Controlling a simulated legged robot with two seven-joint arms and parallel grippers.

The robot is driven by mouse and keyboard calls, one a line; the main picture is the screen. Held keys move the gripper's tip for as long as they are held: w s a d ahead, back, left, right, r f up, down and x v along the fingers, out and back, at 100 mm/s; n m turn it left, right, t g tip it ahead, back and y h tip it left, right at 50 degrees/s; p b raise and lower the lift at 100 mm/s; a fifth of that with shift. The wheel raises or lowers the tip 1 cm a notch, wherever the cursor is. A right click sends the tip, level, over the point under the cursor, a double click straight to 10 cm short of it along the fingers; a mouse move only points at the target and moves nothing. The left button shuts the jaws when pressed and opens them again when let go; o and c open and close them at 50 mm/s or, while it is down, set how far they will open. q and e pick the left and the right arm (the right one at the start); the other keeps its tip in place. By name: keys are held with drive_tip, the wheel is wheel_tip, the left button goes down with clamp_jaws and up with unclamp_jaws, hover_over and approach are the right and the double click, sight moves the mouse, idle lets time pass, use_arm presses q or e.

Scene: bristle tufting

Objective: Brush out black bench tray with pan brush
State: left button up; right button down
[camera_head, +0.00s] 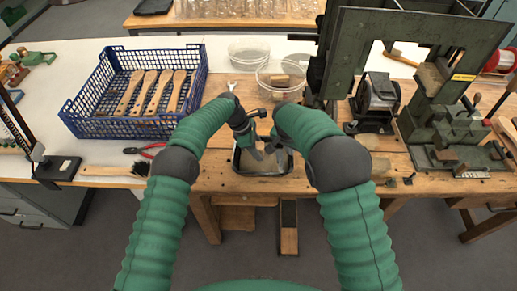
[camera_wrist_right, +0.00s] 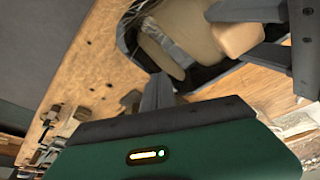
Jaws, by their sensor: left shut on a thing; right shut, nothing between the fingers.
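The black bench tray (camera_head: 237,158) stands at the front edge of the wooden bench, with a pale beige inside. Its dark rim also shows in the right wrist view (camera_wrist_right: 128,40). My left gripper (camera_head: 256,153) reaches over the tray. In the right wrist view its grey fingers appear shut on a pale wooden piece (camera_wrist_right: 237,38) over the tray; whether this is a brush handle I cannot tell. My right gripper (camera_head: 280,153) is shut and empty at the tray's right side. A brush with a pale wooden handle (camera_head: 105,170) and dark bristles lies on the bench at left.
A blue crate (camera_head: 92,126) with several wooden handles stands at the left. Red-handled pliers (camera_head: 150,154) lie in front of it. Clear tubs (camera_head: 250,52) stand behind the tray. A green machine (camera_head: 440,130) and a grinder (camera_head: 377,95) fill the right.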

use_arm(q)
drive_tip(key=shift+f, duration=0.6)
